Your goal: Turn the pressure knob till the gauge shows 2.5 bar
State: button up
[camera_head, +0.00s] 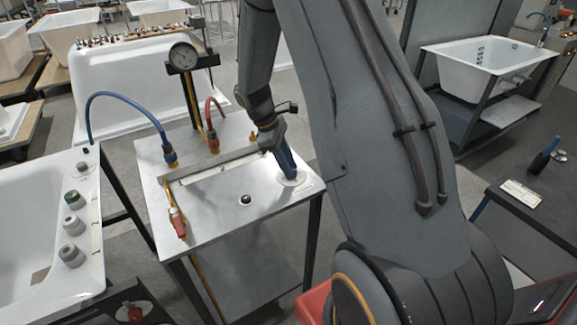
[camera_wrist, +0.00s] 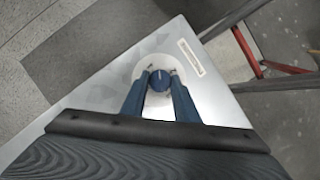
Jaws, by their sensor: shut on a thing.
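In the head view my gripper (camera_head: 290,172) reaches down to the dial plate at the bench's right side and hides the knob.
Blue hose (camera_head: 125,97) and red hose (camera_head: 211,103) arch at the back of the bench. A red-handled valve (camera_head: 177,222) is at its left and a small black knob (camera_head: 245,199) in the middle. A white tub (camera_head: 25,225) stands left. A dark table (camera_head: 520,200) is right.

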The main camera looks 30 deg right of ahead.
jog(key=o, duration=1.1)
jog(key=shift+c, duration=0.2)
jog(key=b+v, duration=0.2)
jog(key=v, duration=0.6)
jog(key=s+a+r+m+t+y, duration=0.1)
jog(key=s+a+m+t, duration=0.1)
jog(key=s+a+m, duration=0.3)
jog(key=s+a+r+m+t+y, duration=0.1)
jog(key=s+a+m+t+y, duration=0.1)
jog(key=s+a+m, duration=0.2)
jog(key=s+a, duration=0.3)
jog(key=s, duration=0.5)
jog(key=shift+s+m+b, duration=0.3)
jog(key=shift+s+m, duration=0.05)
jog(key=shift+m, duration=0.05)
dwell(0.7)
